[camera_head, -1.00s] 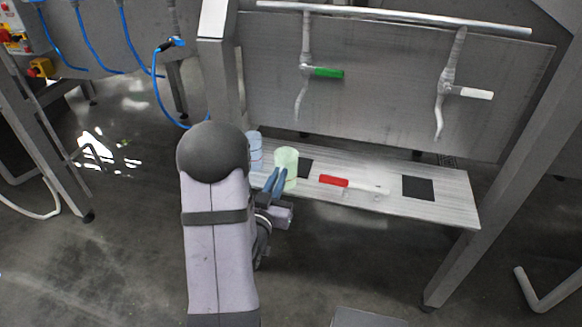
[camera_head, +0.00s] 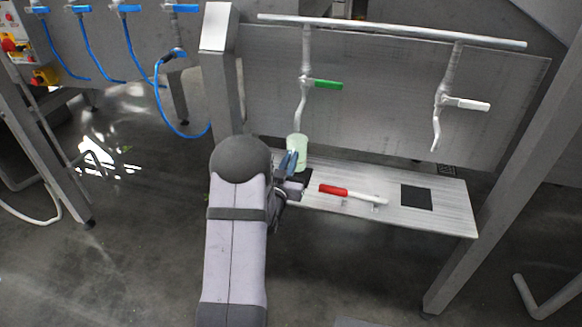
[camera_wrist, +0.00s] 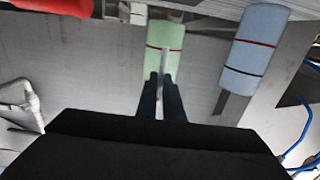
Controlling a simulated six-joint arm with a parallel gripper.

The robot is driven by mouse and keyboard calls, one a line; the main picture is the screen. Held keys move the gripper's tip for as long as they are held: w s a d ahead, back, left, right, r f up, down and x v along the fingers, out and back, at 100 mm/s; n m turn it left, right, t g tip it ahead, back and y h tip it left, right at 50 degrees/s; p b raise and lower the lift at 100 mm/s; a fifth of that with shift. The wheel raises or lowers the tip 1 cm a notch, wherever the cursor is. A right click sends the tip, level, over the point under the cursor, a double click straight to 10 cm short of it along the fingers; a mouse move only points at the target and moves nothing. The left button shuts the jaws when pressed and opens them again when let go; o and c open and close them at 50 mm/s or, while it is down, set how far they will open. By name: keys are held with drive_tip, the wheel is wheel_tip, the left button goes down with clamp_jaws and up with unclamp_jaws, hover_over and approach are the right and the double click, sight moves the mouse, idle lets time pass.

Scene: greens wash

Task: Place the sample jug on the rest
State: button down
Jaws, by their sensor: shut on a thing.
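A pale green jug (camera_head: 297,148) is held upright at the left of the shelf. My gripper (camera_head: 290,161) has its blue-grey fingers shut on it. In the wrist view the jug (camera_wrist: 165,38) has a red line around it, and my dark fingers (camera_wrist: 161,82) meet at its near side. The jug is just below the spout of the green-handled tap (camera_head: 327,84); I cannot tell the exact gap. Two dark square pads lie on the shelf, one at left (camera_head: 300,177) partly hidden by my gripper and one at right (camera_head: 417,197) bare. I cannot tell which spot is the rest.
A blue jug (camera_wrist: 257,45) shows beside the green one in the wrist view; my arm hides it in the head view. A red-and-white tool (camera_head: 350,195) lies on the metal shelf (camera_head: 448,212). A white-handled tap (camera_head: 466,103) hangs at right. Blue hoses hang at left.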

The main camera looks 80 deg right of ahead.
drive_tip(key=shift+f, duration=0.1)
drive_tip(key=shift+f+p, duration=0.55)
drive_tip(key=shift+f, duration=1.1)
drive_tip(key=shift+f, duration=0.15)
drive_tip(key=c, duration=1.9)
unclamp_jaws()
